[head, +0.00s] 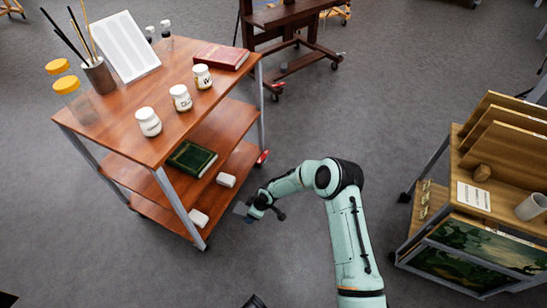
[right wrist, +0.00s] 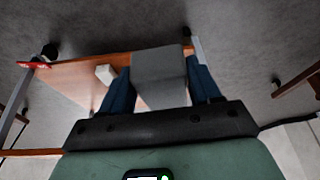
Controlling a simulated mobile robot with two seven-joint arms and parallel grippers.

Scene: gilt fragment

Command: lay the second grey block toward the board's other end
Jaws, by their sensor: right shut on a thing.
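My right gripper (head: 249,211) reaches in from the lower middle in the head view, beside the open right side of the wooden cart. It is shut on a grey block (right wrist: 159,68), which sits between the two blue fingers in the right wrist view. The block shows small and dark in the head view (head: 240,208), apart from the shelves as far as I can tell. I cannot tell which surface is the board, and I make out no other grey block. My left gripper is not in view.
The cart top (head: 115,135) carries white jars (head: 181,98), a red book (head: 221,57) and a pale panel (head: 123,46). A green book (head: 192,158) and small white blocks (head: 226,180) (head: 198,218) lie on the lower shelves.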

